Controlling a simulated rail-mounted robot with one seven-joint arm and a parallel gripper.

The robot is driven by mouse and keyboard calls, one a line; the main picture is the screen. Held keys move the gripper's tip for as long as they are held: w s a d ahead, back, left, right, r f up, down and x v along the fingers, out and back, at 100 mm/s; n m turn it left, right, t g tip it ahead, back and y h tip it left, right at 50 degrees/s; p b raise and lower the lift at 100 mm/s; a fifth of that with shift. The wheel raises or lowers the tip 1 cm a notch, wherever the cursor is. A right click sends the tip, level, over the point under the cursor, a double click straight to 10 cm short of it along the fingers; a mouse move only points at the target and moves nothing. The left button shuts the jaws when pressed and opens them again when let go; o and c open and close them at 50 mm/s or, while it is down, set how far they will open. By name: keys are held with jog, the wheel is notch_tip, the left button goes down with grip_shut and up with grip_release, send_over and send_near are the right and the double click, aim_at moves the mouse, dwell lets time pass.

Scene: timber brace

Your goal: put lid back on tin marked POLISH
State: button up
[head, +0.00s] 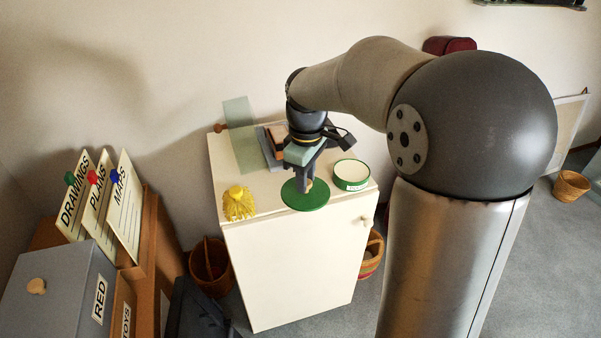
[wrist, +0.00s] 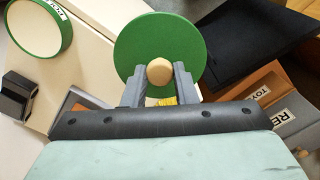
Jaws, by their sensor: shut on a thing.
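A round green lid (head: 305,195) with a light wooden knob is in my gripper (head: 308,184), near the front edge of the white cabinet top. In the wrist view my gripper (wrist: 159,74) has its two fingers shut on the knob (wrist: 159,71) of the lid (wrist: 160,38). The open tin (head: 351,175), green with a cream inside and a white label, stands on the cabinet to the right of the lid. The tin also shows at upper left in the wrist view (wrist: 36,24). Its label is too small to read surely. The lid and tin are apart.
A yellow tufted thing (head: 238,204) stands on the cabinet top (head: 262,203) left of the lid. A translucent green strip (head: 241,135) and a small stack of flat things (head: 272,145) lie behind. Labelled boards (head: 124,205) and a grey box (head: 60,295) marked RED are at left.

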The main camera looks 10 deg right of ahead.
jog(key=shift+s+d+r, duration=0.15)
jog(key=shift+s+r, duration=0.05)
jog(key=shift+r, duration=0.1)
jog(key=w+d+f+p, duration=0.3)
jog(key=w+d+p, duration=0.6)
jog(key=w+d, duration=0.75)
jog(key=shift+s+d+f+b, duration=0.2)
jog(key=shift+s+f+b, duration=0.15)
jog(key=shift+f+b, duration=0.45)
jog(key=shift+s+d+f+b, duration=0.25)
jog(key=shift+f+b, duration=0.25)
jog(key=shift+f, duration=0.55)
jog(key=shift+s+d+f+b, duration=0.15)
jog(key=shift+s+f+b, duration=0.25)
jog(key=shift+f+b, duration=0.4)
jog(key=shift+f+p, duration=0.3)
jog(key=o, duration=1.5)
jog(key=shift+o, duration=0.2)
